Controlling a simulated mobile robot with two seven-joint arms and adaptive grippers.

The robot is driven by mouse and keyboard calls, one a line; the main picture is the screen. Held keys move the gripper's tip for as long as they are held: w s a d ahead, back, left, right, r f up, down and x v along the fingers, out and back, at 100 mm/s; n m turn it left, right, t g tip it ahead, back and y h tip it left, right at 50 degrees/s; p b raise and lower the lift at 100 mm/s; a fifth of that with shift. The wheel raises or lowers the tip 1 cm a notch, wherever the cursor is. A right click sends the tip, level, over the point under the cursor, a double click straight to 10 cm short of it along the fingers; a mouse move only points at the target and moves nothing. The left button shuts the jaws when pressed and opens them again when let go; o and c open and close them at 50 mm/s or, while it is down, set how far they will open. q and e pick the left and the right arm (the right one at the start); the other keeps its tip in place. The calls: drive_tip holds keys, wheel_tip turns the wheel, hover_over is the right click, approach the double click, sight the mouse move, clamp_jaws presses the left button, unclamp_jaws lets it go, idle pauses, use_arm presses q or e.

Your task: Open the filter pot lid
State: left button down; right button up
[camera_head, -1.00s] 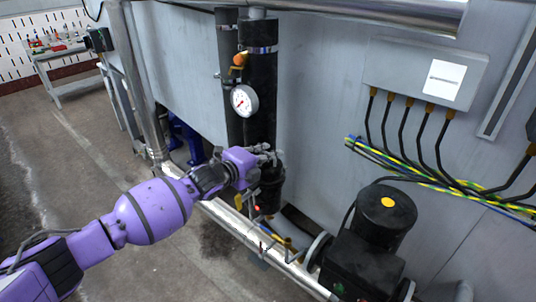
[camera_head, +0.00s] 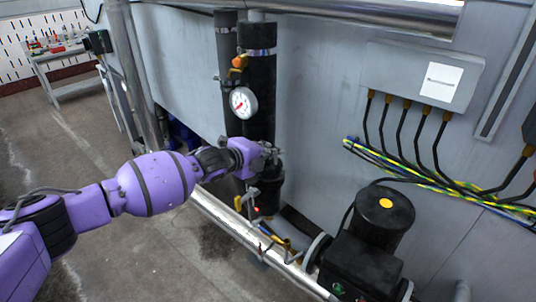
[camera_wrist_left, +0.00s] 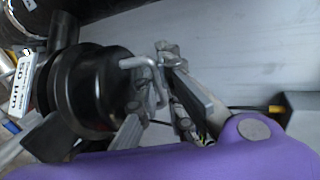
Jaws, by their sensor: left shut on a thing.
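The black filter pot (camera_head: 268,193) is at the bottom of the dark vertical pipes in the head view. My left gripper (camera_head: 270,156) is at its top, in front of the pipe, and hides part of it. In the left wrist view the round black pot (camera_wrist_left: 92,92) fills the left side. A bent silver handle (camera_wrist_left: 143,64) stands out from its end, between the fingers of my left gripper (camera_wrist_left: 165,112). The gripper is shut on this handle. Whether the lid is apart from the pot cannot be told. My right gripper does not show.
A pressure gauge (camera_head: 243,102) and an orange-handled valve (camera_head: 238,63) are on the pipes just above my gripper. A black pump (camera_head: 372,240) stands at the lower right. A metal pipe (camera_head: 230,222) runs low along the wall. The floor at left is clear.

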use_arm(q)
drive_tip(key=shift+w+d+r+g+y+b, duration=0.25)
drive_tip(key=shift+w+d+g+y+b, duration=0.1)
drive_tip(key=shift+w+g, duration=0.15)
drive_tip(key=shift+w+d+r+g+y+b, duration=0.25)
drive_tip(key=shift+w+g+y, duration=0.1)
drive_tip(key=shift+w+g, duration=0.15)
drive_tip(key=shift+d+f, duration=0.1)
drive_tip(key=shift+w+d+b, duration=0.15)
drive_tip(key=shift+w+b, duration=0.1)
drive_tip(key=shift+b, duration=0.05)
drive_tip(key=shift+w+d, duration=0.2)
drive_tip(key=shift+w, duration=0.1)
drive_tip(key=shift+w+d+r+b, duration=0.2)
drive_tip(key=shift+w+r+b, duration=0.1)
drive_tip(key=shift+b, duration=0.1)
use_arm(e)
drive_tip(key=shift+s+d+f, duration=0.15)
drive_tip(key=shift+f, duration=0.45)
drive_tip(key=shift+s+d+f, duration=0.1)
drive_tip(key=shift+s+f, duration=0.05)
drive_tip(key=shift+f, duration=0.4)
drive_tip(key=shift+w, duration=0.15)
use_arm(q)
drive_tip(key=shift+d, duration=0.1)
